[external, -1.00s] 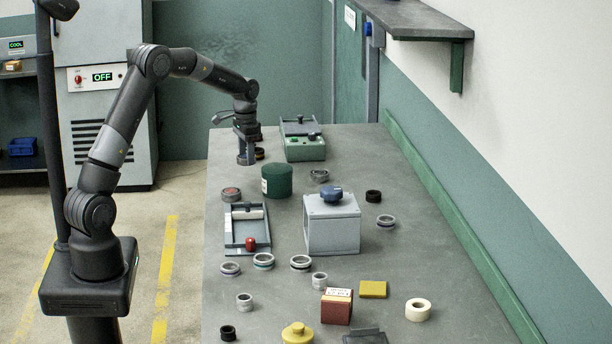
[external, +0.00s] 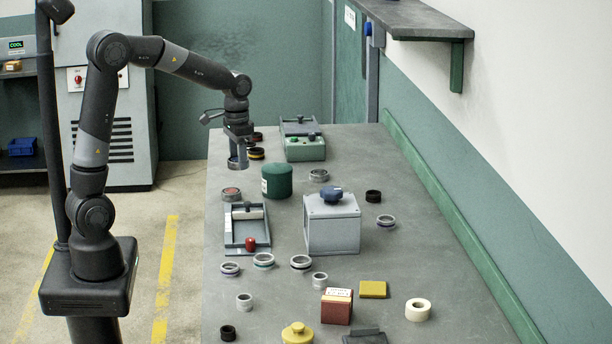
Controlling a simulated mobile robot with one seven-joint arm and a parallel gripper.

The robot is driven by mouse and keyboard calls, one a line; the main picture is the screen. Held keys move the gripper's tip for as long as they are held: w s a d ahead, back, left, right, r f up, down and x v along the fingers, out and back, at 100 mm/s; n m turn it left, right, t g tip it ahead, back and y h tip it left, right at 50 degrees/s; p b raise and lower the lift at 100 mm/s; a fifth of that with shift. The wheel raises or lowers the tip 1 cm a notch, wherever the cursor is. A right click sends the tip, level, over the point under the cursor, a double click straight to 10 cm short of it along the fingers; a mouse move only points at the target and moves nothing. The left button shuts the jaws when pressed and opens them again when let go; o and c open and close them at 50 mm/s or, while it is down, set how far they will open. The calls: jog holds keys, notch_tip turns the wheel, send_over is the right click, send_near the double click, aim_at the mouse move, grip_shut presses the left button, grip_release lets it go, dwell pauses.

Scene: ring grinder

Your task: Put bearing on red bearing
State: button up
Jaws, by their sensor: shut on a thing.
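My gripper (external: 238,155) is at the far left of the bench, shut on a grey bearing (external: 237,164) held at its fingertips. I cannot tell how far this bearing is above the bench top. Just right of it lies a dark ring with a yellowish band (external: 256,154). Behind that is a dark reddish ring (external: 258,137), partly hidden by my gripper. A grey ring with a red centre (external: 231,194) lies nearer the camera, below my gripper in the picture. I cannot tell for sure which of these is the red bearing.
A green cylinder (external: 277,180), a grey box with a blue knob (external: 332,227) and a tray with a red knob (external: 235,238) stand nearby. A green device (external: 304,148) is at the back. Several loose rings lie nearer the camera. The bench's right side is mostly clear.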

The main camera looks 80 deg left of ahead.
jog(key=shift+s+d, duration=0.3)
jog(key=shift+d, duration=0.2)
jog(key=shift+s+d, duration=0.25)
jog(key=shift+d, duration=0.2)
send_over(231, 191)
notch_tip(231, 191, down, 7)
jog(key=shift+a+f, duration=0.1)
jog(key=shift+f, duration=1.85)
jog(key=shift+f, duration=0.15)
jog(key=o, duration=1.1)
jog(key=shift+o, duration=0.2)
notch_tip(231, 191, up, 12)
jog(key=shift+r, duration=0.2)
